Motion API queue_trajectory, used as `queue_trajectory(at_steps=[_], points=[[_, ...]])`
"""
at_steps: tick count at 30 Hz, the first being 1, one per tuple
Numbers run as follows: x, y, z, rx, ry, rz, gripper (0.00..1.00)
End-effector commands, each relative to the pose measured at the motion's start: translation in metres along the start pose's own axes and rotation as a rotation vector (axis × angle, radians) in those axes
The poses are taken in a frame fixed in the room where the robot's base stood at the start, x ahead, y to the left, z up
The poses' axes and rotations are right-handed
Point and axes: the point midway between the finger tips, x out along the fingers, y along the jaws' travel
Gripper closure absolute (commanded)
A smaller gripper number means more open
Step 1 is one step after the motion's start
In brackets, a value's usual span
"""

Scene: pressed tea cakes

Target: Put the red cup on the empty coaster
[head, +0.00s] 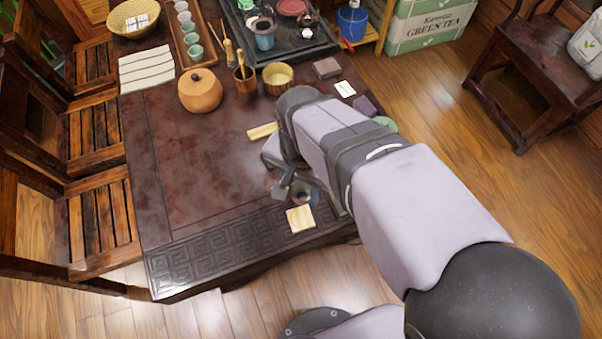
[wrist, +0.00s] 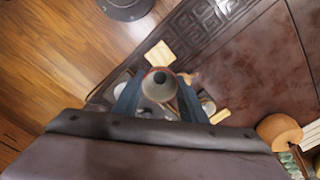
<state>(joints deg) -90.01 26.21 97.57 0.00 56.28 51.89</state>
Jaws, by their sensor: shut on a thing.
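My gripper (head: 300,192) is low over the front of the dark table, partly hidden by my arm. It is shut on a small cup (wrist: 158,86), seen between the two fingers in the wrist view. The cup has a pale inside and a reddish far edge. In the head view the cup (head: 304,198) is mostly hidden and looks dark. A pale square wooden coaster (head: 300,219) lies bare just in front of the cup; it also shows beyond the cup in the wrist view (wrist: 160,53). Whether the cup touches the table is unclear.
Another pale wooden piece (head: 262,131) lies behind the gripper, partly hidden. The left middle of the table (head: 190,165) is clear. The carved front edge (head: 215,252) is near.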

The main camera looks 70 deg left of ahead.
Motion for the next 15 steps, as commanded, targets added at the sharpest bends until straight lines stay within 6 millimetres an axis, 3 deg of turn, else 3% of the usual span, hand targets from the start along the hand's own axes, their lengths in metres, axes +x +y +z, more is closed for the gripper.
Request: queue_trajectory(at_steps=[1, 6, 15], points=[[0.004, 0.001, 0.009, 0.016, -0.001, 0.002, 0.83], [0.019, 0.006, 0.012, 0.150, 0.000, 0.000, 0.83], [0.022, 0.000, 0.006, 0.323, 0.000, -0.001, 0.83]])
